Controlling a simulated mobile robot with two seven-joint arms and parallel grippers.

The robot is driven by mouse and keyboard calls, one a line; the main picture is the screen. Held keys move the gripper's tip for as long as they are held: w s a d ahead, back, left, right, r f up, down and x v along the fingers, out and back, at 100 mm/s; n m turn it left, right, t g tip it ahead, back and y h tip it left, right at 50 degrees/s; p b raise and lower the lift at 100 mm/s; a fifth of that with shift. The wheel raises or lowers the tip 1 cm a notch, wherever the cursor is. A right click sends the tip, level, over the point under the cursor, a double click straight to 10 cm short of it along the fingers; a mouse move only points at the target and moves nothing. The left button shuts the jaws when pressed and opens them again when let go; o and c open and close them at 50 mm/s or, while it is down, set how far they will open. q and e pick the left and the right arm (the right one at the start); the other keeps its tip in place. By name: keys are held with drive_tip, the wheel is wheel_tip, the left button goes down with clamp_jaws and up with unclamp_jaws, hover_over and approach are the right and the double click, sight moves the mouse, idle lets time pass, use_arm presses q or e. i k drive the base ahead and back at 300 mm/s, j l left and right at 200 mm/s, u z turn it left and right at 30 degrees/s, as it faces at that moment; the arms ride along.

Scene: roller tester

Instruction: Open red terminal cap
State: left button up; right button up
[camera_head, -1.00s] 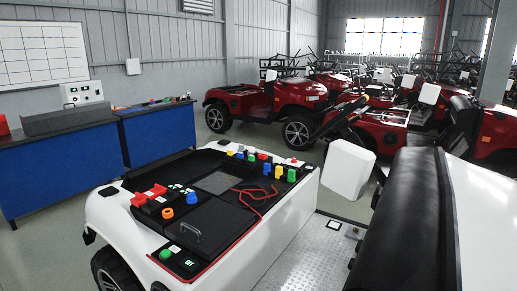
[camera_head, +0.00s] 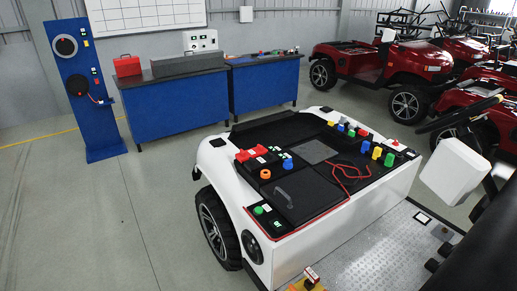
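A white vehicle body (camera_head: 352,228) with an open black top deck stands in the middle of the head view. A red cap-like part (camera_head: 251,153) sits on the left side of the deck, beside small white labels. I cannot tell from here whether it is open or shut. A smaller red piece (camera_head: 363,132) is at the deck's far right. A red cable (camera_head: 347,176) lies loosely curled on the deck. Neither of my grippers is in view.
An orange ring (camera_head: 265,174), a blue knob (camera_head: 288,165) and a black handled cover (camera_head: 300,190) are on the deck. Blue benches (camera_head: 178,105) and a blue panel stand (camera_head: 88,125) are behind. The floor (camera_head: 110,220) at left is clear. A white box (camera_head: 455,170) is at right.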

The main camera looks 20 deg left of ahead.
sight(244, 155)
drive_tip(key=i+j+z, duration=0.1)
drive_tip(key=j, duration=0.2)
drive_tip(key=i+j+z, duration=0.1)
drive_tip(key=i+j, duration=0.3)
drive_tip(key=j, duration=0.25)
drive_tip(key=i+j+z, duration=0.15)
drive_tip(key=j, duration=0.15)
drive_tip(key=i+j+z, duration=0.1)
drive_tip(key=j, duration=0.25)
drive_tip(key=i+j+z, duration=0.1)
drive_tip(key=j, duration=0.25)
